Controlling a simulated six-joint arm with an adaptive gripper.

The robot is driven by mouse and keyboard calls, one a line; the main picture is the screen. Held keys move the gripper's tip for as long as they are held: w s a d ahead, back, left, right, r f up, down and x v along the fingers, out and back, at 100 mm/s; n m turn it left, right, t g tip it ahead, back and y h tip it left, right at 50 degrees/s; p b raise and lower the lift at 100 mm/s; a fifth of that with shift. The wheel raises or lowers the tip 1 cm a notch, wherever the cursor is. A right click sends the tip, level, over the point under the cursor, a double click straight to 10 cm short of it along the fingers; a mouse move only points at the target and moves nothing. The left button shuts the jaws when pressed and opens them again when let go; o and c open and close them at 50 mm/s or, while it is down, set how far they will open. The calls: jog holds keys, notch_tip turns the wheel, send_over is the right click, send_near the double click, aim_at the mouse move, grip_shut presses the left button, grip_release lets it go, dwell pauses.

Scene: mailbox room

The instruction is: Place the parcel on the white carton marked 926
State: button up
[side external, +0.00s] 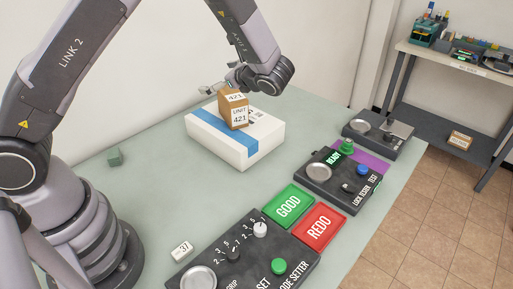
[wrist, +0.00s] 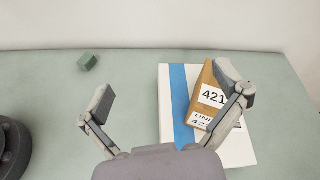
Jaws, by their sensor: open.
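The brown parcel (side external: 233,104) has white labels reading 421 and UNIT 421. It stands on top of the white carton (side external: 262,152), which has a blue stripe; no 926 is readable on it. In the wrist view the parcel (wrist: 207,88) is on the carton (wrist: 237,155), right of the stripe. My gripper (wrist: 166,90) is open, its fingers wide apart. The right finger overlaps the parcel in that view; I cannot tell whether it touches. The left finger is over the table, left of the carton. In the side view my gripper (side external: 223,87) is by the parcel's top.
A small green block (side external: 114,157) lies on the table (side external: 150,190). The code setter panel (side external: 245,262), green GOOD pad (side external: 288,206), red REDO pad (side external: 319,227) and lock tester (side external: 334,178) stand in front of and right of the carton. The table left of the carton is mostly clear.

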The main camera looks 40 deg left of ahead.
jog(key=s+a+r+n+g+h, duration=0.2)
jog(key=s+r+n+h, duration=0.25)
jog(key=s+r, duration=0.25)
jog(key=s+d+r+n+t+h, duration=0.2)
jog(key=s+r+n+t+h, duration=0.1)
jog(key=s, duration=0.6)
jog(key=s+d+r+n+t+h, duration=0.3)
jog(key=s+n+h, duration=0.3)
jog(key=s, duration=0.4)
jog(key=shift+s+d+r+n+t, duration=0.25)
jog(key=shift+r+n+t, duration=0.15)
jog(key=shift+r+n, duration=0.25)
jog(key=shift+h, duration=0.25)
